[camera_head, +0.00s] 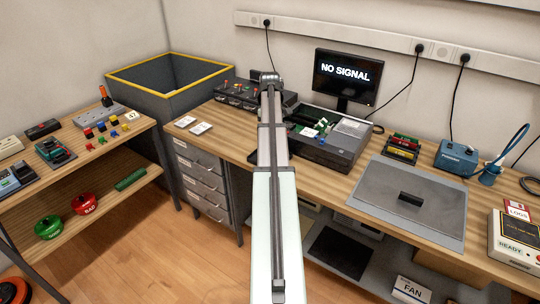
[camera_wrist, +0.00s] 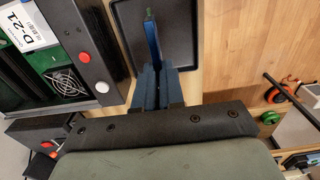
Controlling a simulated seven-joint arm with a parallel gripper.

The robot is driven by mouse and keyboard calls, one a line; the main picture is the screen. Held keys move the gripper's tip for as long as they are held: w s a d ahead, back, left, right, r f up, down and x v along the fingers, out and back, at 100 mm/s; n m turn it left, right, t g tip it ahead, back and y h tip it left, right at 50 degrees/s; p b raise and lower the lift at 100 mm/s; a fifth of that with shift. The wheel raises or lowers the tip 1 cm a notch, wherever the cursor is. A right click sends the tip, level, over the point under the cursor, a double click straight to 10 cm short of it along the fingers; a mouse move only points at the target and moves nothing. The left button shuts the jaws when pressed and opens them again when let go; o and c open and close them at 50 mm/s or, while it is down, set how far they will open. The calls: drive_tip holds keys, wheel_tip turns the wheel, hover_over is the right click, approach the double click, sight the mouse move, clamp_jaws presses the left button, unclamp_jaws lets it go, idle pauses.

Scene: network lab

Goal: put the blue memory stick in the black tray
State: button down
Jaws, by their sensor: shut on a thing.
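In the wrist view my gripper (camera_wrist: 152,78) is shut on the blue memory stick (camera_wrist: 153,40), a thin blue piece seen edge-on between the fingers. The stick points away from the fingers and overlaps the black tray (camera_wrist: 183,38) in the picture. The tray is shallow, with a raised rim, and lies on the wooden desk. I cannot tell how high the stick is above it. In the head view my arm reaches across the desk and hides the tray and the stick; the gripper's fingers are not clear there.
An open computer case (camera_head: 326,140) with green boards stands right of my arm; it is close beside the tray in the wrist view (camera_wrist: 101,86). A black box with knobs (camera_head: 240,92) is at the back left. A monitor (camera_head: 345,77) and a grey lidded panel (camera_head: 380,185) stand further right.

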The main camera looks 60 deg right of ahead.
drive_tip(key=shift+f, duration=4.7)
drive_tip(key=shift+f, duration=0.1)
drive_tip(key=c, duration=1.2)
unclamp_jaws()
drive_tip(key=shift+c, duration=0.2)
wheel_tip(320, 180, up, 12)
drive_tip(key=shift+r, duration=0.15)
